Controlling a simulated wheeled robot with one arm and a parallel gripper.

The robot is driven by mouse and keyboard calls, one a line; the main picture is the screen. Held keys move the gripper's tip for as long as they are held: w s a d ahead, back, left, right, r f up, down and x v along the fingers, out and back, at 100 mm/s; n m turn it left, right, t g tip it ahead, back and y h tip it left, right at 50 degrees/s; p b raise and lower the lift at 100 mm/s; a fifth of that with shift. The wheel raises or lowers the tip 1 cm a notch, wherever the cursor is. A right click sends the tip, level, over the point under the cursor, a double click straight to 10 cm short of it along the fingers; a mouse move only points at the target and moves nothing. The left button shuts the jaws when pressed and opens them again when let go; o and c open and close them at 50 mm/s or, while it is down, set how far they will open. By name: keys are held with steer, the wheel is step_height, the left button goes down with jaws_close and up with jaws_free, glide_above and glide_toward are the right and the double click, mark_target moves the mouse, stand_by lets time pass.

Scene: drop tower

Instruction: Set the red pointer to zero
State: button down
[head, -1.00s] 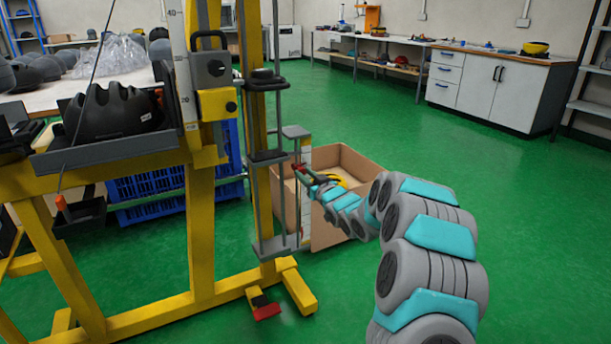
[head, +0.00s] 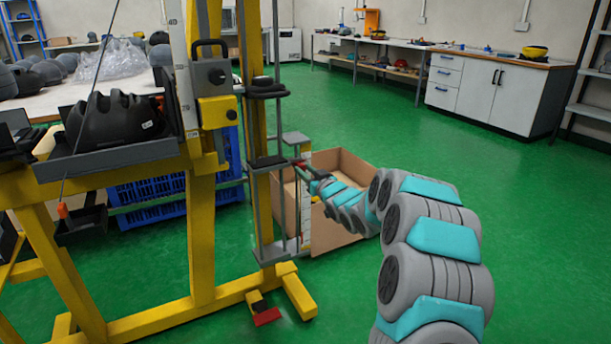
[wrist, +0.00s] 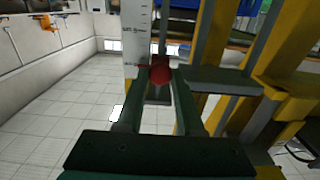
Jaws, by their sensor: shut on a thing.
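The red pointer (wrist: 160,73) is a small red block beside the white scale strip (wrist: 136,30) in the wrist view. My gripper (wrist: 160,84) is shut on it, with a dark finger on either side. In the head view my gripper (head: 303,170) is at the lower right of the drop tower (head: 203,230), next to the white scale strip (head: 306,205). The pointer is small and partly covered there. Some scale marks show in the wrist view, but I cannot read the numbers or tell where zero lies.
An open cardboard box (head: 345,168) stands close behind my gripper. Grey guide rods and a flat grey plate (wrist: 225,82) are just right of the fingers in the wrist view. The green floor at right is clear.

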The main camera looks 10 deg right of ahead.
steer(key=c, duration=0.8)
jaws_free()
steer(key=shift+r, duration=0.4)
steer(key=shift+c, duration=0.2)
steer(key=o, duration=0.3)
steer(key=shift+f, duration=0.2)
steer(key=b+v, duration=0.1)
steer(key=v, duration=0.6)
steer(key=shift+s, duration=0.35)
steer(key=shift+d+r, duration=0.1)
